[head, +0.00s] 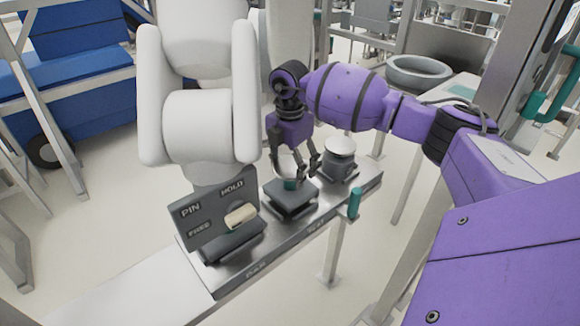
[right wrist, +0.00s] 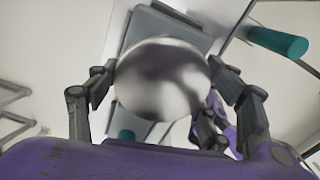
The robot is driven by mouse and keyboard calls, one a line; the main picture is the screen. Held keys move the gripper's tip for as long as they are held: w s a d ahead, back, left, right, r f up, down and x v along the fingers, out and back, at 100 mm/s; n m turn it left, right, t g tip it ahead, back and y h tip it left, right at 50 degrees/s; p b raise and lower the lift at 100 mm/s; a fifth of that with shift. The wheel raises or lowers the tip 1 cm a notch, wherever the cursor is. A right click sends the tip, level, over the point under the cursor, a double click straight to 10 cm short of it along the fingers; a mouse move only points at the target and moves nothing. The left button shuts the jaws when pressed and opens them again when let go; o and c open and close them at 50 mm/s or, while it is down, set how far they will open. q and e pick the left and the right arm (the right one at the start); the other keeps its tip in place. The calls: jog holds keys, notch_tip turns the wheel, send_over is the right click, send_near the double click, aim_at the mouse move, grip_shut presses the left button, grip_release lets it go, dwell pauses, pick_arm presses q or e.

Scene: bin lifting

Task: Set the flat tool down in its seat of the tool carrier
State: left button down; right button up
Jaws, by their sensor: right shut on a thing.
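My right gripper (head: 306,172) is shut on the flat tool, whose rounded silver part (head: 284,164) shows between the fingers. In the right wrist view, this shiny part (right wrist: 162,80) fills the space between the fingertips (right wrist: 165,88). A small teal part (head: 291,184) shows below it in the head view. The held tool is low over a dark stepped block (head: 291,204) on the metal tool carrier (head: 285,248). Whether its underside touches the block is hidden. My left gripper is not in view.
A silver domed piece on a dark base (head: 340,158) stands right of the gripper. A dark panel marked PIN, HOLD and FREE (head: 205,210) with a cream handle (head: 240,216) stands left.

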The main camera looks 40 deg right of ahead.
jog(key=shift+a+r+p, duration=0.1)
jog(key=shift+r+p, duration=0.15)
jog(key=shift+p, duration=0.2)
dwell(1.0)
jog(key=shift+f, duration=1.1)
dwell(1.5)
jog(key=o, duration=2.2)
jog(key=shift+f, duration=0.15)
jog(key=shift+w+r, duration=0.1)
jog(key=shift+r, duration=3.85)
